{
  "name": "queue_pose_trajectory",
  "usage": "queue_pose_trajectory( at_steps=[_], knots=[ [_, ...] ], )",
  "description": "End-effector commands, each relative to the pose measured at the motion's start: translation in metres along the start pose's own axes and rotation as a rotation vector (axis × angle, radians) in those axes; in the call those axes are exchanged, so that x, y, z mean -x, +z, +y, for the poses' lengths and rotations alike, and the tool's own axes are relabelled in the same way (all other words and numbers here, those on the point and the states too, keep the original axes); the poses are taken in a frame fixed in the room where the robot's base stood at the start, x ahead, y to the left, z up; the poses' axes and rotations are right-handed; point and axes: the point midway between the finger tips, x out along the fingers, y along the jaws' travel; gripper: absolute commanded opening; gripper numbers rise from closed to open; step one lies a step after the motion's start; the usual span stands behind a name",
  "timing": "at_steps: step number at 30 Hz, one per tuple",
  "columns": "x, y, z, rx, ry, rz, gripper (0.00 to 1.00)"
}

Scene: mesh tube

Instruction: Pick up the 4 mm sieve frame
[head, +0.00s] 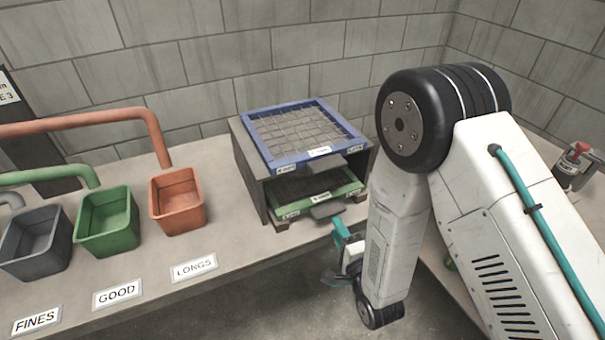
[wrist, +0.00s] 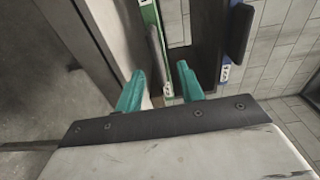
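A blue sieve frame (head: 272,157) with dark mesh lies on top of the grey rack (head: 246,170). A green sieve frame (head: 289,211) sits in the rack's lower slot, its front edge and dark tab showing, most of its mesh shaded by the rack. Both carry small white labels; I cannot read which is 4 mm. My gripper (head: 331,251) is in front of the rack, to the right of and below the green frame's front. In the wrist view, its teal fingers (wrist: 160,76) are apart and nothing shows held. The green frame (wrist: 149,18) and blue frame (wrist: 226,55) appear beyond them.
Grey (head: 22,262), green (head: 108,240) and orange (head: 180,218) bins stand to the left, with FINES, GOOD and LONGS labels on the bench (head: 235,255). Pipes end above them. A device with a red knob (head: 580,151) stands at the far right. Block walls close off the back.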

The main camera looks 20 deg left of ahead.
Motion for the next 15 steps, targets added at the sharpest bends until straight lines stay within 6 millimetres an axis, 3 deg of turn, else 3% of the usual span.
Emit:
queue_pose_trajectory(
  at_steps=[5, 15],
  knots=[
    [-0.012, 0.004, 0.002, -0.016, -0.020, -0.008, 0.38],
    [-0.057, -0.002, 0.006, -0.014, -0.019, -0.006, 0.38]
  ],
)
